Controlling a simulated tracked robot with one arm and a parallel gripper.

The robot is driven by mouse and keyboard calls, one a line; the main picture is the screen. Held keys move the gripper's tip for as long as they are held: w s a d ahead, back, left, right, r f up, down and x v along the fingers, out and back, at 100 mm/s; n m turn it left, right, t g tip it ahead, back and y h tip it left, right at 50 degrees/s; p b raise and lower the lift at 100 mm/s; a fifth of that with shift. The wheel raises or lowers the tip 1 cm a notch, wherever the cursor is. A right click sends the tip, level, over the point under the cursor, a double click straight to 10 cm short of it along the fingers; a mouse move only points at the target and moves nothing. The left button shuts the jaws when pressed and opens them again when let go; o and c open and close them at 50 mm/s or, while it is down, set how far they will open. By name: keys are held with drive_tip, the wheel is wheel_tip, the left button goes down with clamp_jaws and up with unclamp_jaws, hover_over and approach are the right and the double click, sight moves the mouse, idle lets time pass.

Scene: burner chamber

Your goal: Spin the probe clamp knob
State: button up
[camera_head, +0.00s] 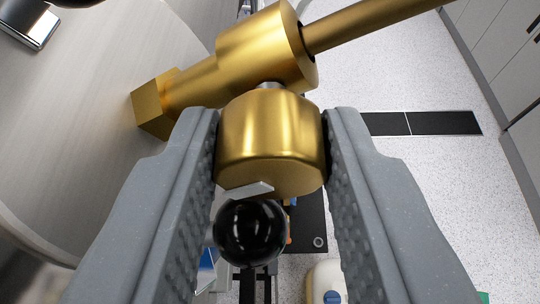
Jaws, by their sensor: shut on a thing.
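The probe clamp knob (272,140) is a short, wide brass-coloured cylinder in the middle of the camera_head view. A short stem joins it to the larger brass clamp body (258,52) above it. The faces of the knob against the fingers are hidden.
A glossy black ball (250,232) with a flat metal piece shows below the knob between the fingers. A large curved metal chamber wall (70,130) fills the left. Grey cabinets (510,60) stand along the right. Speckled floor (410,180) lies open at right.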

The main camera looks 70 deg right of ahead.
drive_tip(key=shift+w+r+n+p, duration=0.15)
drive_tip(key=shift+n+p, duration=0.25)
drive_tip(key=shift+p, duration=0.55)
drive_tip(key=n+g+p, duration=0.1)
drive_tip(key=p, duration=0.2)
drive_tip(key=shift+r+n+g, duration=0.1)
drive_tip(key=shift+n+g, duration=0.2)
drive_tip(key=shift+n, duration=0.1)
drive_tip(key=shift+n+g+h+p, duration=0.3)
drive_tip(key=shift+n+g+p, duration=0.3)
drive_tip(key=shift+p, duration=0.8)
drive_tip(key=o, duration=1)
drive_tip(key=shift+w+f, duration=0.15)
drive_tip(key=shift+f, duration=0.05)
